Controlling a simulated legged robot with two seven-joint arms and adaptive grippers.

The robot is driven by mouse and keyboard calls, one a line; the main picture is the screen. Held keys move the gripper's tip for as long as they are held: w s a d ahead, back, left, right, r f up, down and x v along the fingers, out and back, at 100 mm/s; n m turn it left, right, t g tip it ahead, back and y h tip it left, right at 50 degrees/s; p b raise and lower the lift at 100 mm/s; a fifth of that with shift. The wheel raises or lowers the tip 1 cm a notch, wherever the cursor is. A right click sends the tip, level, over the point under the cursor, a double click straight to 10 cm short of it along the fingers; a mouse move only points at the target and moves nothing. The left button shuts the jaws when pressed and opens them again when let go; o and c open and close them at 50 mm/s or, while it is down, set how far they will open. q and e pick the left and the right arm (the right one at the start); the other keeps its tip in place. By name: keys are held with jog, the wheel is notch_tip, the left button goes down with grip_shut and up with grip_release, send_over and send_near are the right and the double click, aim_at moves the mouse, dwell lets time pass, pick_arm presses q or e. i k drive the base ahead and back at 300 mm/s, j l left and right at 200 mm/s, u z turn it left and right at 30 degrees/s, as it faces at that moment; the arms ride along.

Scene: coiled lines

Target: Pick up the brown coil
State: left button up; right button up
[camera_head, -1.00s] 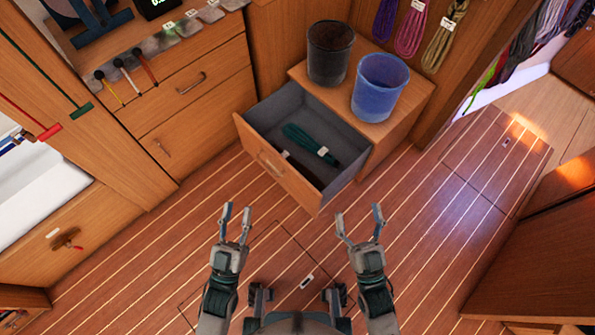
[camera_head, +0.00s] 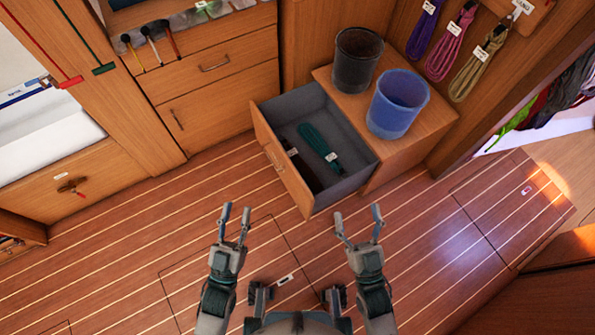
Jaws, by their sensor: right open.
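A dark, brownish coil (camera_head: 304,172) with a white tag lies in the open drawer (camera_head: 353,184), along the inside of its front panel, which partly hides it. A dark green coil (camera_head: 318,143) with a tag lies beside it in the drawer. A tan-brown coil (camera_head: 468,77) hangs on the wall at the upper right. My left gripper (camera_head: 236,215) is open and empty over the floor, left of and nearer than the drawer. My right gripper (camera_head: 358,219) is open and empty, just nearer than the drawer's right front corner.
A black bucket (camera_head: 356,62) and a blue bucket (camera_head: 394,106) stand on the drawer cabinet (camera_head: 430,128). Purple (camera_head: 424,30) and pink (camera_head: 448,50) coils hang nearby. The plank floor (camera_head: 140,225) around my grippers is clear.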

aim_at(300, 164)
jog(key=i+j, duration=1.45)
